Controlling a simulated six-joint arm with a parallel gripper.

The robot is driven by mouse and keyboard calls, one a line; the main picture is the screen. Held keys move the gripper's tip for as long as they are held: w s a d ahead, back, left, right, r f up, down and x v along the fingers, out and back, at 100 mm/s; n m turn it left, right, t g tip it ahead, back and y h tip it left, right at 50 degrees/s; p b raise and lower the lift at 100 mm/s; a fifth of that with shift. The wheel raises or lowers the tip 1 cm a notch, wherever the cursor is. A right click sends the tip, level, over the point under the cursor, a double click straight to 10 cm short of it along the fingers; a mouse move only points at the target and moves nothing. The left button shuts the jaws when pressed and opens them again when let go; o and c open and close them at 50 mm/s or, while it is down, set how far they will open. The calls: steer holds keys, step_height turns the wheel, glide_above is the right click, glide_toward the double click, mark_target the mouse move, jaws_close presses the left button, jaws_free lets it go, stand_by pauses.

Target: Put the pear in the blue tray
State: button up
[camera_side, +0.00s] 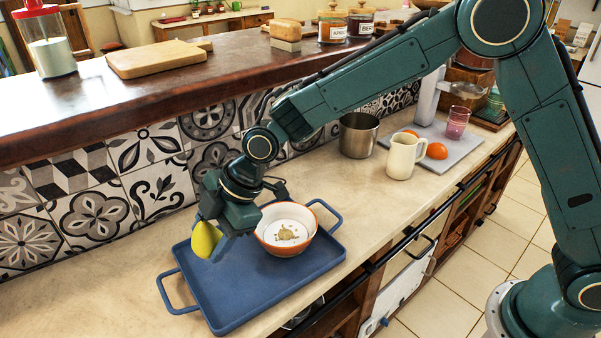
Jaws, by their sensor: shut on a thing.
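The yellow pear (203,239) is held in my gripper (213,237), which is shut on it. The gripper hangs over the left back part of the blue tray (235,299). The pear appears above the tray's back left edge, and I cannot tell its exact height. The blue tray lies on the counter with a handle at each end. A white and orange bowl (270,240) with some food inside stands on the tray's right part, just right of the gripper. The gripper's fingers partly cover the pear.
Behind the tray is a tiled wall (95,215) under a raised wooden ledge (110,105). To the right stand a metal pot (358,137), a cream pitcher (401,158) and a grey board (462,150) with oranges and a pink glass (457,122). The tray's front left is clear.

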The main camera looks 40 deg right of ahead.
steer(key=shift+f, duration=1.7)
steer(key=shift+f, duration=2.1)
steer(key=shift+f, duration=0.15)
steer(key=o, duration=1)
steer(key=shift+v, duration=6.1)
steer(key=shift+w+a, duration=0.1)
